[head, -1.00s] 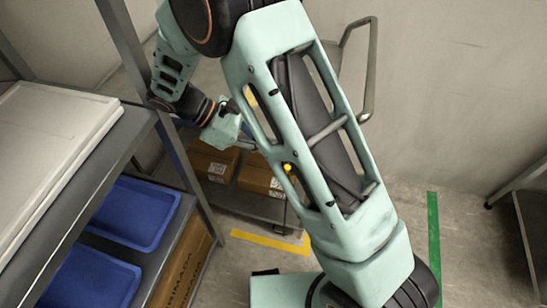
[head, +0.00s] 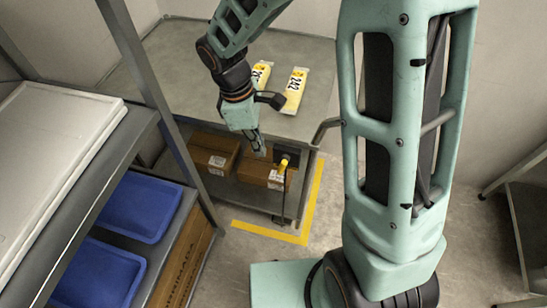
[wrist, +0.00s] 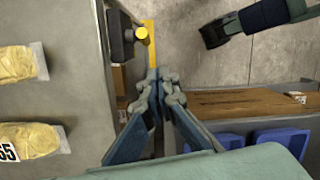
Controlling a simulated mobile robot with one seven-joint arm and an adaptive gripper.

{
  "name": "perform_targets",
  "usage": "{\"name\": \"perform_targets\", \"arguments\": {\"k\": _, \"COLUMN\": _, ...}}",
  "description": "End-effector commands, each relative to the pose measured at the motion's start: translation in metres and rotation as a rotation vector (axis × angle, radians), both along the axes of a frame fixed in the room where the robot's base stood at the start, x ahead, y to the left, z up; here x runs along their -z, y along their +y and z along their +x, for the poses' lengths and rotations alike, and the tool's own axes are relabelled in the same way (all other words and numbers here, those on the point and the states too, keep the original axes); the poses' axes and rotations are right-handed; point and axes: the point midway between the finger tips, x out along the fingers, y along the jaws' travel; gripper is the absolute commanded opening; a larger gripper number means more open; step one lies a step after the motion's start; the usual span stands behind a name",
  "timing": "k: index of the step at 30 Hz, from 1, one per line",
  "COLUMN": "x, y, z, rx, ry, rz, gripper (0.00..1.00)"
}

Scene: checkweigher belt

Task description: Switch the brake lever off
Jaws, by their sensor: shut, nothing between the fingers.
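The brake lever (head: 282,164) has a yellow end and sits on a dark mount at the front edge of the grey cart (head: 322,75). In the wrist view the yellow end of the lever (wrist: 141,33) shows beside its black housing (wrist: 121,38), at the cart's edge, above and slightly left of my fingertips. My gripper (head: 260,150) is shut and empty, pointing down just left of the lever in the head view. In the wrist view my gripper (wrist: 160,78) has its fingertips together, apart from the lever.
Two yellow packs (head: 295,92) with number labels lie on the cart top. Cardboard boxes (head: 214,152) stand on its lower shelf. A rack with blue trays (head: 138,208) and a white lid (head: 50,130) is at left. Yellow floor tape (head: 270,234) marks clear floor before the cart.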

Motion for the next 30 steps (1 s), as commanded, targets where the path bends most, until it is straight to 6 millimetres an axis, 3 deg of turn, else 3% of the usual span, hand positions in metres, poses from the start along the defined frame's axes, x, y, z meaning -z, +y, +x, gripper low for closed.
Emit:
{"name": "perform_targets", "arguments": {"k": 6, "x": -0.018, "y": 0.007, "z": 0.009, "rx": 0.009, "ry": -0.086, "rz": 0.122, "gripper": 0.00}}
{"name": "perform_targets", "arguments": {"k": 20, "x": -0.018, "y": 0.009, "z": 0.010, "rx": 0.010, "ry": -0.101, "rz": 0.142, "gripper": 0.00}}
{"name": "perform_targets", "arguments": {"k": 25, "x": -0.003, "y": 0.008, "z": 0.010, "rx": 0.009, "ry": -0.098, "rz": 0.140, "gripper": 0.00}}
{"name": "perform_targets", "arguments": {"k": 30, "x": 0.031, "y": 0.007, "z": 0.010, "rx": 0.009, "ry": -0.095, "rz": 0.139, "gripper": 0.00}}
